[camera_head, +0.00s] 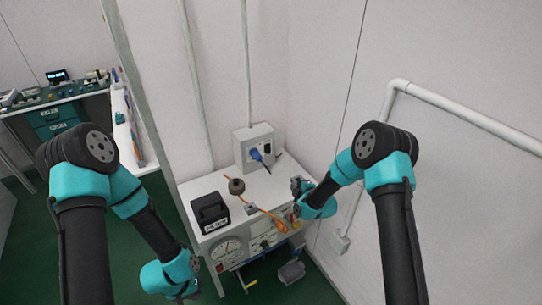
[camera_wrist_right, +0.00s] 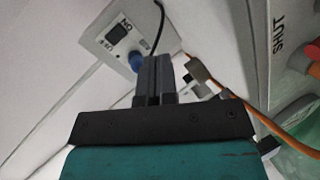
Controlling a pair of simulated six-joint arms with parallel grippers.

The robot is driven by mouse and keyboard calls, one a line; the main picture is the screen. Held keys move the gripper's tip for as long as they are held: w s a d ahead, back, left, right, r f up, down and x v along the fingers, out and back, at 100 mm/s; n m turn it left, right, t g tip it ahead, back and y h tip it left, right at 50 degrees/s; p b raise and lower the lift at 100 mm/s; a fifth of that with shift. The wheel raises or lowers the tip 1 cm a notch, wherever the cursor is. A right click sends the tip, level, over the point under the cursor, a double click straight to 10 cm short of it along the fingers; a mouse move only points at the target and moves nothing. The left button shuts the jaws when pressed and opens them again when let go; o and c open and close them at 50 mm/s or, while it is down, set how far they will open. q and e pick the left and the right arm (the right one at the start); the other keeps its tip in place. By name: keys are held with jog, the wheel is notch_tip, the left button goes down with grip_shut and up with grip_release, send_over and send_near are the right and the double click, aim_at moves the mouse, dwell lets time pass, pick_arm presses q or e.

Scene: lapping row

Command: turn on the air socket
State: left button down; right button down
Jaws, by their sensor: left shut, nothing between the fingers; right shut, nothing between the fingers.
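The air socket is a pale grey box (camera_head: 240,145) on the wall at the back of a white bench. A blue plug (camera_head: 256,154) with a dark cord sits in its front. In the right wrist view the socket's face (camera_wrist_right: 105,45) carries a black switch (camera_wrist_right: 118,31) with ON and OFF lettering, above the blue plug (camera_wrist_right: 137,61). My right gripper (camera_head: 297,184) is shut and empty, to the right of the socket and apart from it; its fingers (camera_wrist_right: 157,72) partly overlap the plug in the wrist view. My left gripper (camera_head: 188,292) is low at the left, shut and empty.
A black box (camera_head: 210,211), a brown knob-like piece (camera_head: 237,186) and an orange cable (camera_head: 268,213) are on the bench (camera_head: 203,185). A white wall pipe (camera_head: 455,107) runs at the right. A green-drawer workbench (camera_head: 55,118) stands far left.

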aim_at(268, 152)
jog(key=w+a+r+n+t+y, duration=0.1)
jog(key=w+a+r+n+t, duration=0.1)
jog(key=w+r+n, duration=0.3)
jog(key=shift+w+a+y, duration=0.25)
jog(key=shift+a+y, duration=0.05)
jog(key=shift+a, duration=0.15)
jog(key=shift+w, duration=0.15)
jog(key=x, duration=1.3)
jog(key=shift+w+a, duration=0.15)
jog(key=shift+w, duration=0.2)
jog(key=shift+w+f, duration=0.1)
